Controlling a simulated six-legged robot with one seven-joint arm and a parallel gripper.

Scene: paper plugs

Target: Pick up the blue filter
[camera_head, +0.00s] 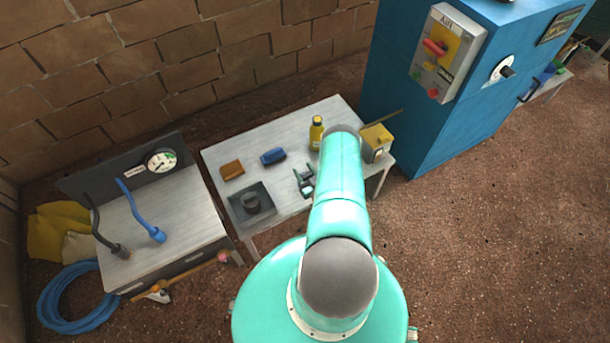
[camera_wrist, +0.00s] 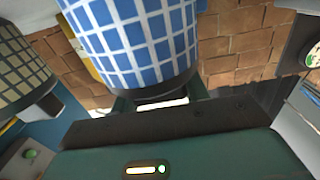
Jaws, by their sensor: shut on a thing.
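The blue filter (camera_wrist: 130,40) is large at the top of the wrist view, a cylinder with a white grid and a dark band at its lower end. My gripper (camera_wrist: 160,98) is shut on that dark end, with dark green fingers on either side of it. A second gridded cylinder (camera_wrist: 18,75), beige and dark, is at the left edge of the wrist view, apart from my gripper. In the head view my arm hides the held filter, and I cannot make it out there.
A grey table (camera_head: 300,140) holds a brown block (camera_head: 232,170), a small blue item (camera_head: 272,156), a yellow bottle (camera_head: 316,133), a yellow box (camera_head: 377,142) and a dark tray (camera_head: 238,216). A blue cabinet (camera_head: 425,125) stands right, a gauge bench (camera_head: 180,235) left. A brick wall is behind.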

